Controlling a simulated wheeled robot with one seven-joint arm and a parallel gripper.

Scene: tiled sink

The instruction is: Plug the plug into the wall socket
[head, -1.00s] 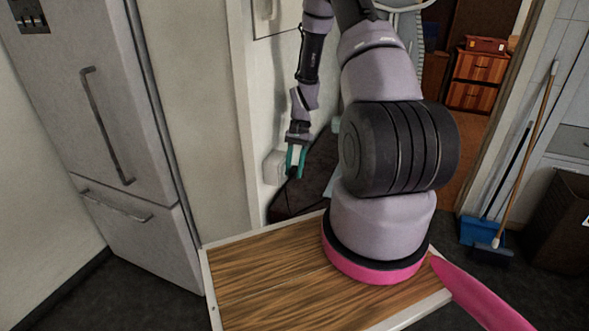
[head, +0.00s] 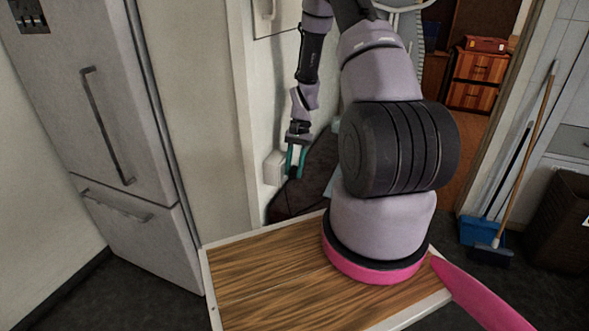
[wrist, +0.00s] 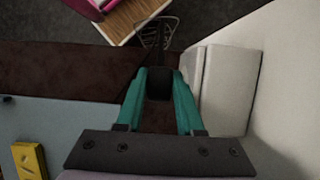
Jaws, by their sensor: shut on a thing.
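The wall socket (head: 274,168) is a pale box low on the wall, just left of my gripper (head: 296,172) in the head view. In the wrist view the socket (wrist: 226,90) stands to the right of the teal fingers, very close to the right fingertip. I cannot tell whether they touch. My gripper (wrist: 160,82) is shut on a dark piece, which appears to be the plug (wrist: 159,88), between its fingertips. The plug's prongs and its alignment with the socket cannot be made out.
A pale wall (wrist: 293,80) runs along the right of the wrist view. Thin looped lines (wrist: 158,32) show beyond the fingertips. A yellow object (wrist: 29,160) lies on a grey-blue surface at lower left. A fridge (head: 110,130) stands at left in the head view.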

